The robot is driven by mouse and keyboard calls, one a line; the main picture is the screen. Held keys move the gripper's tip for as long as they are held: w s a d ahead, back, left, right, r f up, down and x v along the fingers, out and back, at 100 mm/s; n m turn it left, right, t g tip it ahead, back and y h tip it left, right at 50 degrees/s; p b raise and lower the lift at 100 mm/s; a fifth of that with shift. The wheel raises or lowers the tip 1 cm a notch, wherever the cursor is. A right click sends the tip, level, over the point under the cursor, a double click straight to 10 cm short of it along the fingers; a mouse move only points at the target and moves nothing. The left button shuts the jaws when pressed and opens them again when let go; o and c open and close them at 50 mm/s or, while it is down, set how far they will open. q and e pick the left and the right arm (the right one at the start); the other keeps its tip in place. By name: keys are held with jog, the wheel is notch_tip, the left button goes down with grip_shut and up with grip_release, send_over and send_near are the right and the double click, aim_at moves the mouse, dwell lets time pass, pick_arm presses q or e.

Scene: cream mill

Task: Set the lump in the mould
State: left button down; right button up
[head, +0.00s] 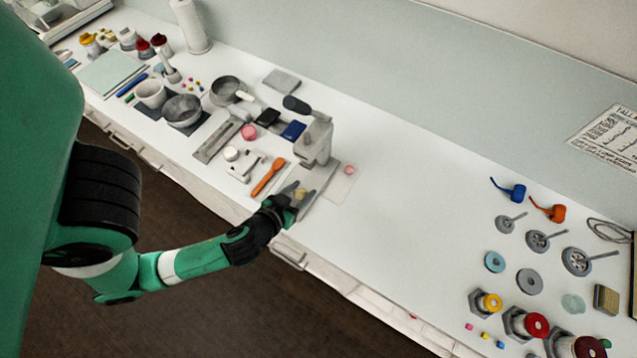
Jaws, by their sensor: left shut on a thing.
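My left gripper (291,200) reaches in over the front edge of the counter, at the base of a grey hand press (316,142). It is shut on a small tan lump (301,193), which shows at its fingertips. The lump is over or on the front part of the press base; I cannot tell whether it touches. The mould is hard to make out and may be partly hidden by the gripper. A small pink lump (349,170) lies on a pale sheet (340,186) right of the press. My right gripper is out of view.
An orange spatula (268,177), a white block (243,165) and a pink disc (249,132) lie left of the press. Bowls, including a grey one (183,111), stand further left. The counter (430,220) right of the press is clear up to the stamps and dies.

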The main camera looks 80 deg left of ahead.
pick_arm(q)
jog(key=shift+s+d+r, duration=0.2)
jog(key=shift+s+r, duration=0.1)
jog(key=shift+s, duration=0.1)
jog(key=shift+w+a+r, duration=0.1)
jog(key=shift+w+r, duration=0.1)
jog(key=shift+w, duration=0.15)
jog(key=w+d+m+t+h, duration=0.2)
jog(key=w+d+m+h, duration=0.25)
jog(key=w+d, duration=0.4)
jog(key=w+d+m+t+h, duration=0.2)
jog(key=w+d+m+h, duration=0.3)
jog(key=w, duration=0.6)
jog(key=s+r+p, duration=0.3)
jog(key=r+p, duration=0.4)
jog(key=p, duration=0.1)
jog(key=s+d+r+p, duration=0.1)
jog(key=s+r+p, duration=0.2)
jog(key=r+p, duration=0.4)
jog(key=shift+s+y+p, duration=0.35)
jog(key=shift+p, duration=0.5)
jog(key=shift+d+r+n, duration=0.1)
jog(key=shift+n, duration=0.15)
